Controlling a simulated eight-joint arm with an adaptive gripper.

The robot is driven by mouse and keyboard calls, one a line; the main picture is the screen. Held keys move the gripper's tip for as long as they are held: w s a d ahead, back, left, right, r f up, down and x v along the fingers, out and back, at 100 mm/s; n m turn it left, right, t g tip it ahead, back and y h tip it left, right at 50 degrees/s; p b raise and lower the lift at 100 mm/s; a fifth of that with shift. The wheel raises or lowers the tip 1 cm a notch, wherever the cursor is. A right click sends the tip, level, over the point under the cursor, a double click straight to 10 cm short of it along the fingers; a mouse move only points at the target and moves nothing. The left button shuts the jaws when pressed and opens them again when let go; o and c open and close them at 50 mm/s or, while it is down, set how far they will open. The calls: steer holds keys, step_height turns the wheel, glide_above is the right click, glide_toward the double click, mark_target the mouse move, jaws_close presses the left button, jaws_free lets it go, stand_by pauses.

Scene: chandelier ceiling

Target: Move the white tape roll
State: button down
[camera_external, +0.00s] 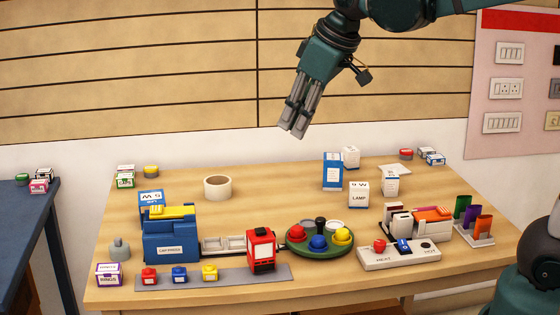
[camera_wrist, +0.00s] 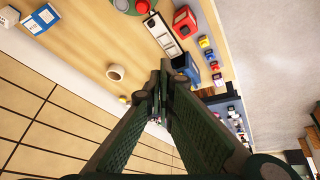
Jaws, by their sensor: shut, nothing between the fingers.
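The white tape roll (camera_external: 217,187) lies flat on the wooden table, left of centre and toward the back. It is off-white with an open hole facing up. In the wrist view the tape roll (camera_wrist: 116,72) shows left of the fingertips, on bare wood. My gripper (camera_external: 293,131) hangs high above the back of the table, to the right of the roll and well apart from it. Its fingers are shut together and empty. In the wrist view my gripper (camera_wrist: 162,78) shows its two fingers meeting at the tips.
A blue container (camera_external: 170,242) and a blue-white box (camera_external: 151,198) stand left of and in front of the roll. A red block (camera_external: 261,250), a green round tray (camera_external: 297,247) and several lamp boxes stand to the right. Bare wood surrounds the roll.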

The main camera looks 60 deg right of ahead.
steer(key=w+d+f+n+g+p, duration=0.1)
steer(key=w+d+n+p, duration=0.15)
steer(key=w, duration=1.15)
steer(key=w+d+f+n+g+p, duration=0.1)
steer(key=w+d+g, duration=0.15)
steer(key=w, duration=1.25)
steer(key=w+d+f+n+g+p, duration=0.1)
steer(key=w+d+f, duration=0.2)
steer(key=w+f, duration=0.6)
steer(key=w+d+f+n+g+p, duration=0.1)
steer(key=w+d+f, duration=0.3)
steer(key=w+f, duration=0.6)
steer(key=shift+w+f+n+p, duration=0.25)
steer(key=shift+f+n+p, duration=0.35)
steer(key=shift+f+n, duration=0.1)
steer(key=shift+d+f, duration=0.1)
